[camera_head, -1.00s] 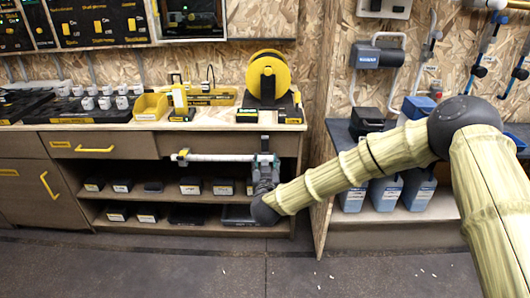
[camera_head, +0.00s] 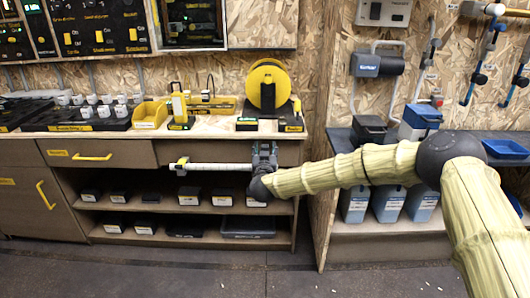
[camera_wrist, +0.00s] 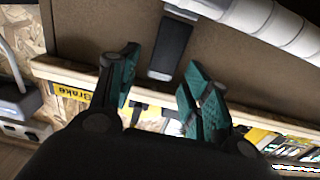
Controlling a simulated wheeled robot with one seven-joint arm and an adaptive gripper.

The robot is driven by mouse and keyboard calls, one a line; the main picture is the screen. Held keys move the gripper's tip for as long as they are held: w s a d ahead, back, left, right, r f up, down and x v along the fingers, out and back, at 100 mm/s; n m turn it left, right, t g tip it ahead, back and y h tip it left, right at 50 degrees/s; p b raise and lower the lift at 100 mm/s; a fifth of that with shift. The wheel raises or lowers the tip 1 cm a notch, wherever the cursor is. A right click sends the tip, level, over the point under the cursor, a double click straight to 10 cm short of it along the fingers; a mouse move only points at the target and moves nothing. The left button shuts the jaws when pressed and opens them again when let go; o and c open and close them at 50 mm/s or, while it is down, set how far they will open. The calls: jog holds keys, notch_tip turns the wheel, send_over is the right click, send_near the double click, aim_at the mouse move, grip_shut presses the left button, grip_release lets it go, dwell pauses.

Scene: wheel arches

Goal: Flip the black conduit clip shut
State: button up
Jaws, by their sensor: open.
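A white conduit (camera_head: 215,167) runs level across the drawer front in the head view; it also crosses the top right of the wrist view (camera_wrist: 270,25). My gripper (camera_head: 263,150) is at its right end, where it hides what lies behind. In the wrist view my gripper (camera_wrist: 158,85) has its two teal fingers apart, with nothing held between them. A black strip (camera_wrist: 170,48), apparently the black conduit clip, shows beyond and between the fingertips against the brown panel. I cannot tell whether a finger touches it. A small clamp-like piece (camera_head: 181,164) is at the conduit's left end.
The wooden counter edge (camera_wrist: 90,80) crosses just behind the fingers, with a yellow label on it. The counter holds a yellow reel (camera_head: 268,85) and a yellow bin (camera_head: 150,112). Shelves below hold several dark boxes. An upright wooden panel (camera_head: 318,200) stands right of the gripper.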

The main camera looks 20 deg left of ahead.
jog(key=shift+w+a, duration=0.1)
jog(key=shift+w, duration=0.2)
jog(key=c, duration=1)
